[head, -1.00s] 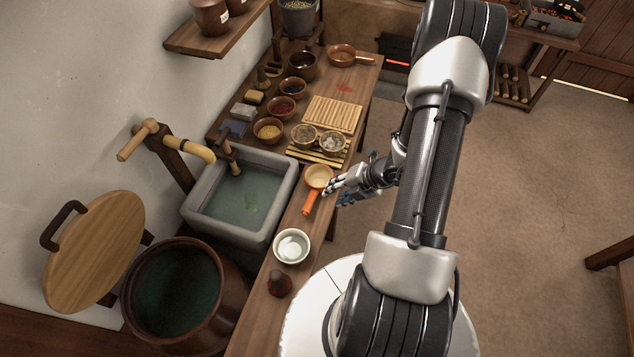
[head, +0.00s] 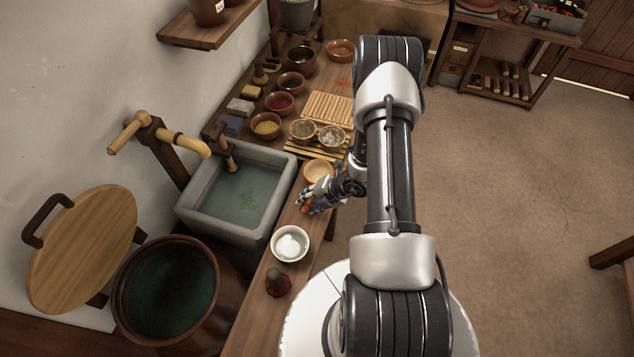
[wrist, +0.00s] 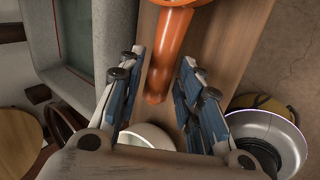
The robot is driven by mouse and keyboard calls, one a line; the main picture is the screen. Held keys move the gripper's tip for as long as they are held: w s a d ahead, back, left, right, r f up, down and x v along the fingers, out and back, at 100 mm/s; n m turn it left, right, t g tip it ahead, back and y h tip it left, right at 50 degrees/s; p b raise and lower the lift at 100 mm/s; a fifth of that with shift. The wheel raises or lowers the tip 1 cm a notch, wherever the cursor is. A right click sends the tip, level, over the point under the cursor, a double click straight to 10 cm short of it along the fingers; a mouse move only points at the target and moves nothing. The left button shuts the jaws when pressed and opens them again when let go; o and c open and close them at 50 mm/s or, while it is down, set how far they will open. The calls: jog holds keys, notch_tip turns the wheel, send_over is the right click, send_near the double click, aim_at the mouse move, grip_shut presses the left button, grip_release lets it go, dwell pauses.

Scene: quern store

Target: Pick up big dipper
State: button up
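The big dipper, an orange-brown ladle with a pale inside (head: 317,171), lies on the wooden bench just right of the stone sink. Its orange handle (wrist: 168,50) runs down between my fingers in the wrist view. My gripper (head: 309,204) is at the handle and hides most of it in the head view. In the wrist view my gripper (wrist: 160,80) is open, with one blue-padded finger on each side of the handle and gaps visible. I cannot tell how high the fingers are above the bench.
The stone sink (head: 189,208) with water is left of the dipper. A white bowl (head: 275,247) and a dark brown stoppered object (head: 278,284) stand nearer on the bench. Behind are small bowls and a slatted wooden board (head: 328,108). Open floor lies to the right.

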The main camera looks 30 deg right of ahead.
jog(key=shift+x, duration=1.15)
jog(key=shift+c, duration=0.5)
grip_shut()
